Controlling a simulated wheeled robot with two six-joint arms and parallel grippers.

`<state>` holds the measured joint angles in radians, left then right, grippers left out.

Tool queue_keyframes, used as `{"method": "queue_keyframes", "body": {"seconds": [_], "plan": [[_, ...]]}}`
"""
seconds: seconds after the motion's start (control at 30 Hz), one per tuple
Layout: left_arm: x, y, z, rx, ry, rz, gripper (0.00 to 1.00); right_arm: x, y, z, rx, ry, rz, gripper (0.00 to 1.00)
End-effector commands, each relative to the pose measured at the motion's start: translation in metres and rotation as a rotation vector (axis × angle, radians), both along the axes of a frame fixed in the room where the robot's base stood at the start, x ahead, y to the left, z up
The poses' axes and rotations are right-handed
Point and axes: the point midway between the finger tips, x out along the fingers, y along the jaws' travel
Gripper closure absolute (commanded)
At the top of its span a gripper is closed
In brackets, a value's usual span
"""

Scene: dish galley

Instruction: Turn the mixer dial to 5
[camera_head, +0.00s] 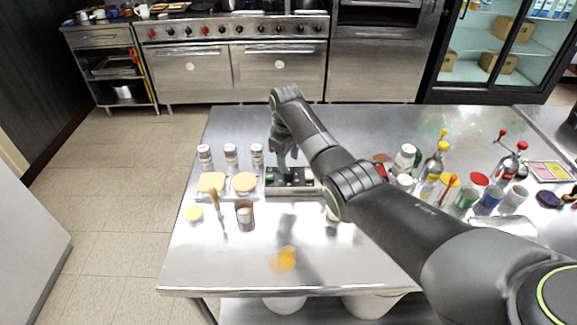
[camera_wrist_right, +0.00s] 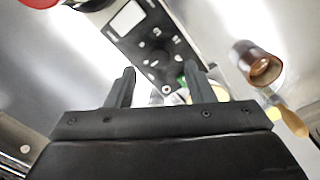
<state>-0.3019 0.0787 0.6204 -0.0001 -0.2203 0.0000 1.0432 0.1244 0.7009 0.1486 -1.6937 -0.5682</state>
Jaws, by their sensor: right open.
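The mixer's dark control panel (camera_head: 292,178) lies on the steel table below my right gripper (camera_head: 283,163). In the right wrist view the panel (camera_wrist_right: 152,40) shows a pale display, small markings and a dark round dial (camera_wrist_right: 160,57); its setting is too small to read. A green spot shows beside one fingertip. My right gripper (camera_wrist_right: 160,76) is open, with its fingers apart toward the panel and nothing between them. I cannot tell whether a fingertip touches the panel. In the head view my right arm hides part of the mixer. My left gripper is not in view.
Bottles (camera_head: 434,164) and cans crowd the right.

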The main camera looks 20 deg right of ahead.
Motion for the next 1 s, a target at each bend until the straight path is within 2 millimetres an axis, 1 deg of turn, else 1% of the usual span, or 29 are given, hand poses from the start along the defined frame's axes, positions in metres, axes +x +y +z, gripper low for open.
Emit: {"method": "queue_keyframes", "body": {"seconds": [0.03,0.1,0.3,0.43,0.67,0.7,1.0], "plan": [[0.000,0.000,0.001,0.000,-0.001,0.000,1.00,-0.001,0.000,-0.010,0.000,0.004,0.001,0.52],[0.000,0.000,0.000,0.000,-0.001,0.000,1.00,0.000,0.000,-0.021,0.000,0.003,0.001,0.52],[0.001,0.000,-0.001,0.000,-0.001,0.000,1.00,0.001,-0.001,-0.038,0.000,0.001,0.001,0.52],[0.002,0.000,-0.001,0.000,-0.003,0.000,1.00,0.001,-0.001,-0.042,0.001,-0.001,0.001,0.52],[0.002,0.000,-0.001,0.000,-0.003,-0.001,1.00,0.001,-0.001,-0.043,0.001,-0.001,0.001,0.52],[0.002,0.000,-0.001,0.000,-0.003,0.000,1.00,0.001,-0.001,-0.043,0.000,-0.001,0.001,0.53],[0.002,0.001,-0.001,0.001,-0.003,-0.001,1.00,0.001,-0.001,-0.042,0.000,-0.001,0.001,0.92]]}}
